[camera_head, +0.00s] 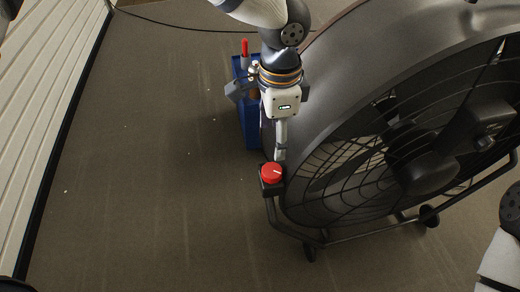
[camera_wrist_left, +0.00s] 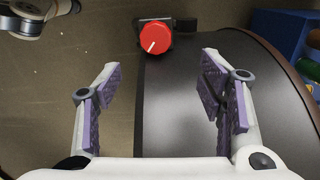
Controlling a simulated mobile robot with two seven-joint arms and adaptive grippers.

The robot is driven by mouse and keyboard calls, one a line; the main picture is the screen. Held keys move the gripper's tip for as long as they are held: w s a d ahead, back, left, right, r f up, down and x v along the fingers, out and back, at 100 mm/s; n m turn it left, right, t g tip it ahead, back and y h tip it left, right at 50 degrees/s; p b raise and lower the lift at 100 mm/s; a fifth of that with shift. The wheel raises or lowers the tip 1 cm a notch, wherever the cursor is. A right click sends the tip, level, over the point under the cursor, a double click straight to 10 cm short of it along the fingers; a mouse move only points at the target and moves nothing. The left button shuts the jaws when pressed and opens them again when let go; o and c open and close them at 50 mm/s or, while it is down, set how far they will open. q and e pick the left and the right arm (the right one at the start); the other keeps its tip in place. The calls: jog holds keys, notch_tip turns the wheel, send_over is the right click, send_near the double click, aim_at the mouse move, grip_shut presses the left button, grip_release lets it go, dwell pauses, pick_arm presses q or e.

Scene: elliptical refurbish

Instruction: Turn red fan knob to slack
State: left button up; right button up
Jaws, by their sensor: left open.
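The red fan knob (camera_head: 272,173) is a round red dial with a white pointer line, on a small black box at the left edge of the large dark drum fan (camera_head: 350,45). The knob also shows at the top middle of the left wrist view (camera_wrist_left: 155,38), beyond the fingertips. My left gripper (camera_wrist_left: 157,75) is open and empty, its purple-padded fingers wide apart and short of the knob. In the head view the left gripper (camera_head: 280,150) points down just behind the knob, with a small gap that is hard to judge. The right gripper is not seen.
A blue toolbox (camera_head: 251,135) with a red-handled tool stands behind my left wrist, beside the fan. The fan's black tube stand (camera_head: 285,235) and wheel (camera_head: 429,216) are at the front. A slatted pale panel (camera_head: 45,75) runs along the left. The floor between is clear.

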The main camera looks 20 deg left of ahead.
aim_at(273, 170)
pick_arm(q)
jog(key=f, duration=0.3)
jog(key=f+b, duration=0.1)
jog(key=f, duration=0.7)
jog(key=shift+s+d+f, duration=0.1)
jog(key=shift+s+d, duration=0.05)
jog(key=shift+s, duration=0.15)
jog(key=shift+c, duration=0.6)
jog(key=c, duration=1.1)
